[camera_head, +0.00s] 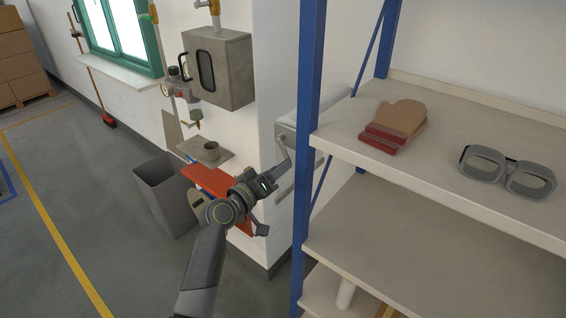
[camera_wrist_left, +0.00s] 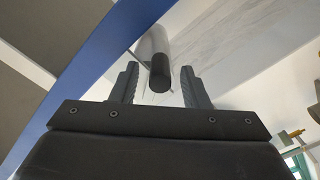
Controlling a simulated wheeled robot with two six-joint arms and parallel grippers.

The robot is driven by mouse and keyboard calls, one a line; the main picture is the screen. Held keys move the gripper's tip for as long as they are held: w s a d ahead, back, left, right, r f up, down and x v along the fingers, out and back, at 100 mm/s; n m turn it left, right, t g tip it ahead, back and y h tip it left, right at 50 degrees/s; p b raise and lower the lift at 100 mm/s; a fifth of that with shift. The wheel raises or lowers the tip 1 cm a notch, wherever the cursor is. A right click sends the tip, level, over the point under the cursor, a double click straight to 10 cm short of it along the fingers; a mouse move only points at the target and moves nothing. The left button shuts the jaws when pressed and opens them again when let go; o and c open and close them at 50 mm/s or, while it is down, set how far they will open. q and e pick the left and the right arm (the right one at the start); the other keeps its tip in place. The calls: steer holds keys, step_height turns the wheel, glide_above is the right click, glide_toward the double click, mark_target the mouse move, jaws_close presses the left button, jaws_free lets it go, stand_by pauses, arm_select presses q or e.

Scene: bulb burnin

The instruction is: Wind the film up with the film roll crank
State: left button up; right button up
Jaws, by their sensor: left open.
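The film roll crank (camera_head: 284,150) is a grey arm on a grey bracket at the wall, just left of the blue shelf post. The pale film roll (camera_head: 303,103) is partly hidden behind that post. My left gripper (camera_head: 272,178) reaches up to the crank's lower end; its fingers are hard to make out there. In the left wrist view my left gripper (camera_wrist_left: 159,80) is open, with the crank's black handle (camera_wrist_left: 160,75) between the fingertips and a visible gap on both sides. My right gripper is not in view.
A blue-post shelf (camera_head: 307,120) stands close on the right, holding oven mitts (camera_head: 398,122) and goggles (camera_head: 508,172). A grey cabinet (camera_head: 218,68) hangs above.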

arm_select(q)
steer(key=shift+x, duration=1.45)
jaws_close()
